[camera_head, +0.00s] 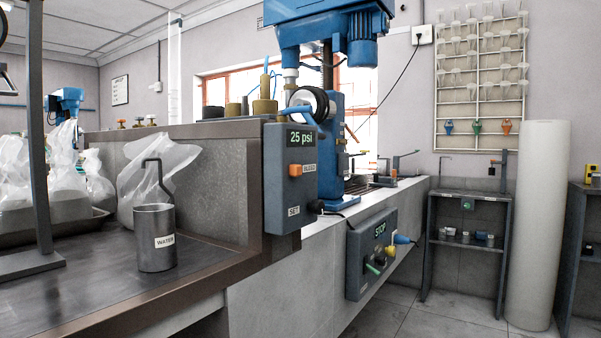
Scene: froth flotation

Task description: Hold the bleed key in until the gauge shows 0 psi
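The gauge (301,139) is a display at the top of a dark grey-blue box and reads 25 psi. The bleed key (295,170) is an orange button below it, beside a label that seems to read BLEED. Nothing is seen touching the key. A SET label (293,211) and a dark knob (315,206) are lower on the same box. The box is fixed to the end of a raised counter in the middle of the view. My gripper does not show in this view.
A metal cup marked WATER (154,240) stands on the dark bench at left, near a thin upright stand (40,150). A STOP panel (371,252) hangs lower right of the gauge box. A blue machine (335,140) rises behind. Floor at right front is clear.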

